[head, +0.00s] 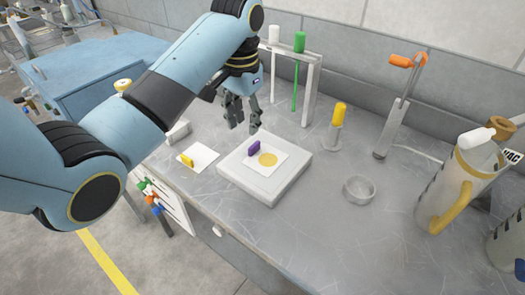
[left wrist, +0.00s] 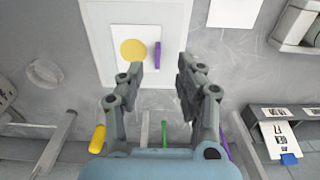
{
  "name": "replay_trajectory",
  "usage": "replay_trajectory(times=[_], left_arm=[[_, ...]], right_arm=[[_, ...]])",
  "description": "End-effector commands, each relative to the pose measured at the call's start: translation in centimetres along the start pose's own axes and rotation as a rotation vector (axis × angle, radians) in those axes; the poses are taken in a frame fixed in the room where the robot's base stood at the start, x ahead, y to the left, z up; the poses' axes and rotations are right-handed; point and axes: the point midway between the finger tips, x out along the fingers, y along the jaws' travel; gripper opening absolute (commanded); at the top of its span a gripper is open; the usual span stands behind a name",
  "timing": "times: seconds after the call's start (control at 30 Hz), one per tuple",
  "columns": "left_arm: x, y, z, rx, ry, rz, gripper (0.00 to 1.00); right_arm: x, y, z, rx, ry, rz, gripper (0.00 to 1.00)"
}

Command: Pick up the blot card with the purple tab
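The blot card (head: 275,160) is a white square with a yellow round spot and an upright purple tab (head: 254,148). It lies flat on a pale square block (head: 265,182) on the bench. In the left wrist view the card (left wrist: 130,70) and its purple tab (left wrist: 157,55) show beyond the fingertips. My left gripper (head: 243,128) is open and empty, above the back left edge of the block and apart from the tab. It also shows open in the left wrist view (left wrist: 158,75). My right gripper is in neither view.
A second white card (head: 200,157) with a yellow tab lies left of the block. Behind stands a rack (head: 312,90) with white- and green-capped rods. A yellow-capped holder (head: 337,125), a small metal dish (head: 359,189) and a jug (head: 440,185) stand to the right.

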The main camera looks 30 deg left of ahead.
Motion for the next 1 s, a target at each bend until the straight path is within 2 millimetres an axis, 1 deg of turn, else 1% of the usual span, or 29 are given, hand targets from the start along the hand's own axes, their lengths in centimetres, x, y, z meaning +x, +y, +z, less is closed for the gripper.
replay_trajectory(times=[0.03, 0.07, 0.1, 0.17, 0.4, 0.63, 0.77, 0.83, 0.9, 1.0], left_arm=[[-1.1, -0.2, -0.8, 0.0, -0.008, 0.006, 0.36], [-1.4, -0.3, -1.1, 0.0, -0.014, 0.009, 0.36], [-1.6, -0.3, -1.3, 0.0, -0.02, 0.012, 0.36], [-1.2, -0.3, -1.5, 0.001, -0.026, 0.015, 0.36], [2.6, -0.3, -1.4, 0.001, -0.026, 0.015, 0.36], [4.6, 0.0, -1.2, 0.001, -0.026, 0.016, 0.36], [6.6, 0.4, -1.0, 0.001, -0.026, 0.015, 0.36], [7.7, 0.3, -1.0, 0.001, -0.024, 0.014, 0.36], [8.4, 0.3, -1.0, 0.001, -0.023, 0.014, 0.36], [8.8, 0.3, -1.0, 0.002, -0.021, 0.013, 0.36]], right_arm=[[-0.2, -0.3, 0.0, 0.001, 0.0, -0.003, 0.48], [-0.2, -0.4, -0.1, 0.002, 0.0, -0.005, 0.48], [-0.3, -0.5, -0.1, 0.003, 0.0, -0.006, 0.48], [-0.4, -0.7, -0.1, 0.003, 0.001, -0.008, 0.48], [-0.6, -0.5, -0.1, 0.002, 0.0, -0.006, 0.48], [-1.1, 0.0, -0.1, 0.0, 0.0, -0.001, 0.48], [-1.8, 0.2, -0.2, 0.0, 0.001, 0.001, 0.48], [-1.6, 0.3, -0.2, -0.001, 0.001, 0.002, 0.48], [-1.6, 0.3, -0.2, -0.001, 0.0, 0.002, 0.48], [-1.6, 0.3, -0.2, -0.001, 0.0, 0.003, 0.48]])
